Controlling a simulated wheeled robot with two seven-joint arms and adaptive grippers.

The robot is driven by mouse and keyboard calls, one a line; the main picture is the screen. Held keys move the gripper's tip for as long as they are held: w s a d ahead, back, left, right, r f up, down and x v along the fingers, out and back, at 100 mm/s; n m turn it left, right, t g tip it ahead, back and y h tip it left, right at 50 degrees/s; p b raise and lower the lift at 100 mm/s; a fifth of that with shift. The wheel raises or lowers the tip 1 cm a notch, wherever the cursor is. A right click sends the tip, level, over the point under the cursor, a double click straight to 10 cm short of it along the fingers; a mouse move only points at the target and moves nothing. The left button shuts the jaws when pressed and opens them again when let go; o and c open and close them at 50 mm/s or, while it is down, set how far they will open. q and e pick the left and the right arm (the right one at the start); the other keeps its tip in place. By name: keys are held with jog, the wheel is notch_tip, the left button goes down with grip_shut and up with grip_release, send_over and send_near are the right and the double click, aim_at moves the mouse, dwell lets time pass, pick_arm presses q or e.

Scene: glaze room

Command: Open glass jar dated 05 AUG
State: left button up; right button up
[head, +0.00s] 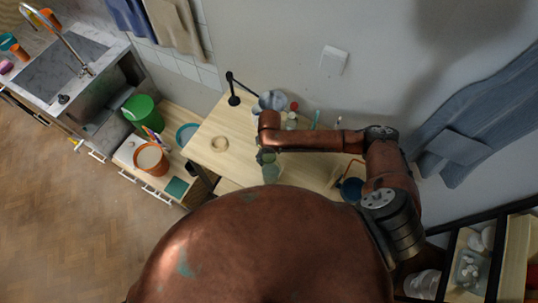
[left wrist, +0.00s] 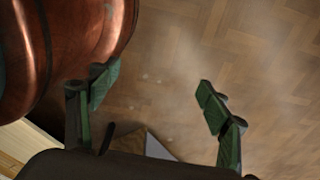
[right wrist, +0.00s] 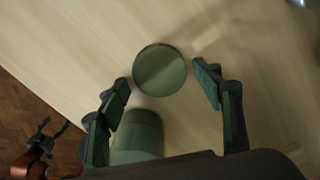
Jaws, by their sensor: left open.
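A green-tinted glass jar (head: 271,174) stands on the wooden table, just below my right gripper (head: 265,157) in the head view. In the right wrist view, a round green glass disc (right wrist: 160,70) lies between the open fingertips of my right gripper (right wrist: 160,77), with a small gap on each side. A green glass body (right wrist: 138,135) shows below the disc. I cannot tell whether they are one jar. No date is readable. My left gripper (left wrist: 156,82) is open and empty above the floor, hidden in the head view.
Small bottles and cups stand along the wall. An orange bucket (head: 151,160) and green bin (head: 140,110) are to the left. Shelves (head: 480,262) stand at lower right.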

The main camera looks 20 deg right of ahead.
aim_at(269, 156)
jog(key=shift+w, duration=0.15)
notch_tip(269, 156, up, 6)
jog(key=shift+f+b, duration=0.1)
jog(key=shift+b, duration=0.3)
pick_arm(q)
jog(key=shift+w+f, duration=0.6)
jog(key=shift+w, duration=0.25)
pick_arm(e)
notch_tip(269, 156, up, 6)
